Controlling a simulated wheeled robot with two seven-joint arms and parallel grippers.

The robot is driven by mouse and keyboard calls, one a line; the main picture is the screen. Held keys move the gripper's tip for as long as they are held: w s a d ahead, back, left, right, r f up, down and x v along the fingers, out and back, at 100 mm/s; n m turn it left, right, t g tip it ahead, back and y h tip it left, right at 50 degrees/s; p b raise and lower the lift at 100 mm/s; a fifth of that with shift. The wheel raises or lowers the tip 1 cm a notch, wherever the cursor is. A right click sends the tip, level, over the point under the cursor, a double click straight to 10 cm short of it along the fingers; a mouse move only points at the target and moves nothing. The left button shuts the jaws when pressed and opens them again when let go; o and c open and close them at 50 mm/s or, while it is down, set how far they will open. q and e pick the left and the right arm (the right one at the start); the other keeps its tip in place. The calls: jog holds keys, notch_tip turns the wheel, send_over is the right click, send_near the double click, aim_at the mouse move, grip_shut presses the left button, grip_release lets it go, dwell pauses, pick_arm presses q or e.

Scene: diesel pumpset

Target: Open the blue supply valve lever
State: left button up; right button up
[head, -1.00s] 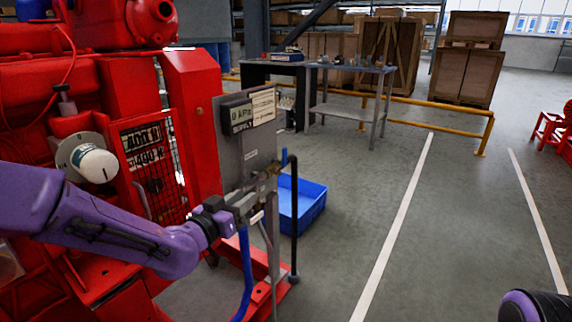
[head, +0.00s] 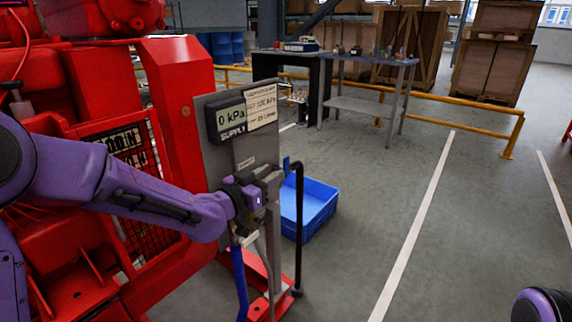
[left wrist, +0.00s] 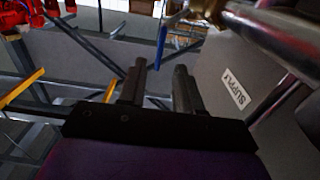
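The blue supply valve lever (head: 286,164) stands roughly upright beside the grey panel in the head view. It also shows as a blue bar (left wrist: 161,46) in the left wrist view, beyond the fingertips and roughly in line with the gap between them. My left gripper (head: 270,178) is in front of the panel, close to the lever, and hides part of the valve and pipework. In the left wrist view its two fingers (left wrist: 157,80) are apart with nothing between them. My right gripper is not in view.
The grey panel (head: 215,165) carries a display (head: 231,119) reading 0 kPa. A SUPPLY label (left wrist: 236,88) and metal pipe (left wrist: 275,42) are close at right in the wrist view. A black pipe (head: 299,230) rises beside a blue bin (head: 318,208). The red pumpset (head: 180,100) is at left.

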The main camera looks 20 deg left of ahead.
aim_at(284, 166)
pick_arm(q)
jog(key=x, duration=0.7)
jog(key=shift+s+d+f, duration=0.1)
jog(key=shift+f, duration=0.05)
grip_shut()
